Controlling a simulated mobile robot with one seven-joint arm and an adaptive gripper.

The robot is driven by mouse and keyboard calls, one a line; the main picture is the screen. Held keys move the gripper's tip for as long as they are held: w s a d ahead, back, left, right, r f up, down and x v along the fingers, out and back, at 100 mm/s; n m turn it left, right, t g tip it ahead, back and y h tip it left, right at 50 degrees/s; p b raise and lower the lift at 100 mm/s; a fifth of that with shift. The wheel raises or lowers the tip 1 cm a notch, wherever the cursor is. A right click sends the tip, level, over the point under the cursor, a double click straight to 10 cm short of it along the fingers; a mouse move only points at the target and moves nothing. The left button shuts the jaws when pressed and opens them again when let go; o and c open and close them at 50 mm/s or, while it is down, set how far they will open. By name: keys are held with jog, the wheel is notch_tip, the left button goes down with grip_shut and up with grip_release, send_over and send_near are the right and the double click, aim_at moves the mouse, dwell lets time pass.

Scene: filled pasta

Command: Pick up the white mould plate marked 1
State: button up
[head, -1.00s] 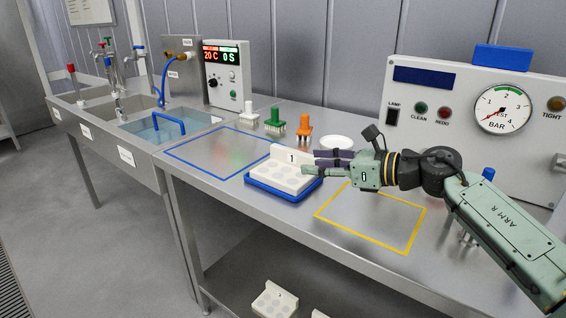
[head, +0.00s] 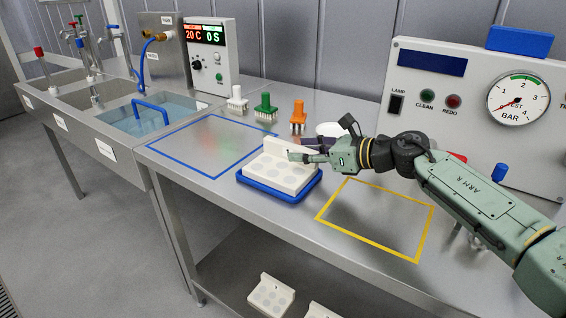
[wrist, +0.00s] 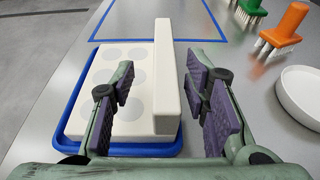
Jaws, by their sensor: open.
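The white mould plate (head: 272,172) has round shallow recesses and an upright wall along one side. It lies on a blue tray (head: 262,191) on the steel bench. My gripper (head: 303,153) is at the plate's upright wall and hides part of it; the mark 1 does not show now. In the wrist view, the open fingers of my gripper (wrist: 163,88) stand on either side of the white wall of the plate (wrist: 168,70), with gaps on both sides. The left finger is over the recessed part.
A blue square outline (head: 180,166) and a yellow one (head: 345,232) mark empty bench areas. White, green (head: 265,106) and orange (head: 298,113) brushes stand behind. A white round dish (wrist: 302,90) is to the right. A gauge panel (head: 470,105) stands at the back. More white plates (head: 271,297) lie below.

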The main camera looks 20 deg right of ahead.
aim_at(297, 147)
jog(key=x, duration=0.2)
jog(key=p+x, duration=0.1)
jog(key=x, duration=0.1)
jog(key=shift+w+r, duration=0.2)
jog(key=shift+r, duration=0.2)
jog(key=shift+w+a+f, duration=0.1)
jog(key=shift+w+f, duration=0.1)
jog(key=shift+w, duration=0.05)
grip_shut()
jog(key=shift+r, duration=0.1)
